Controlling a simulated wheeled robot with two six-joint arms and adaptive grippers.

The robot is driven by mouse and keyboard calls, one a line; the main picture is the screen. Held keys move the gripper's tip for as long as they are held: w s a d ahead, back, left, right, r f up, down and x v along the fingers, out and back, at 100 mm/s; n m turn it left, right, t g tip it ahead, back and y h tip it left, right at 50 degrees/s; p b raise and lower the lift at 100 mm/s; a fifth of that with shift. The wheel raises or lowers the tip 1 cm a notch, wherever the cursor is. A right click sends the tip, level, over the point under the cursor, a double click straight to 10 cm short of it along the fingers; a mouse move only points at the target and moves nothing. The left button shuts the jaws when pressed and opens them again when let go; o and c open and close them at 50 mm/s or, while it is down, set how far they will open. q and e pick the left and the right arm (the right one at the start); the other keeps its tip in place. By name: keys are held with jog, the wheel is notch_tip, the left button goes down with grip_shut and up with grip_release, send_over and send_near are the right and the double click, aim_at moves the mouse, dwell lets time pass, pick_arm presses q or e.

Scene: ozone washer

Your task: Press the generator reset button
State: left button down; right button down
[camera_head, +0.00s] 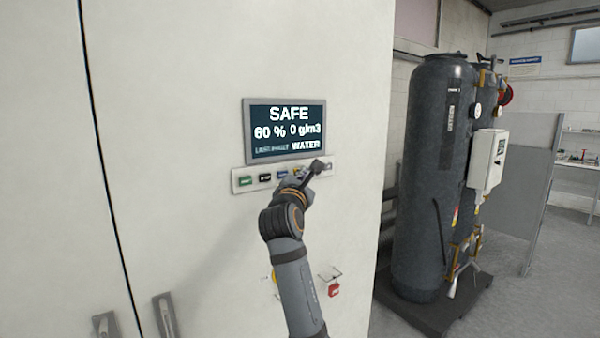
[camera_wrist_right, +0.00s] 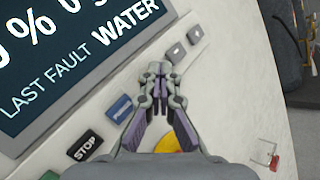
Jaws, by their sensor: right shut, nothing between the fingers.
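The button strip (camera_head: 243,184) is on the white cabinet below a display reading SAFE, 60 %, 0 g/m3 and WATER (camera_head: 286,129). It holds a green button (camera_head: 246,181), a black STOP button (camera_wrist_right: 84,145), a blue button (camera_wrist_right: 120,108) and two grey buttons (camera_wrist_right: 185,44). A bit of yellow on the strip (camera_head: 297,170) shows beside my right gripper (camera_head: 318,167). I cannot read a reset label. My right gripper is shut and empty, its fingertips (camera_wrist_right: 158,70) in front of the strip between the blue and grey buttons, hiding that spot. I cannot tell whether they touch it. My left gripper is out of view.
A yellow round part (camera_wrist_right: 168,146) and a red padlock-like item (camera_head: 333,290) are lower on the cabinet. Two grey handles (camera_head: 165,314) are at lower left. A dark tank (camera_head: 425,180) stands right of the cabinet. Floor is open at far right.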

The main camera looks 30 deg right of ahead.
jog(key=shift+s+d+f+p, duration=0.1)
jog(key=shift+s+p, duration=0.2)
jog(key=shift+s, duration=0.45)
jog(key=s+p, duration=0.1)
jog(key=s, duration=0.4)
jog(key=shift+d, duration=0.2)
jog(key=shift+f, duration=0.1)
dwell(0.7)
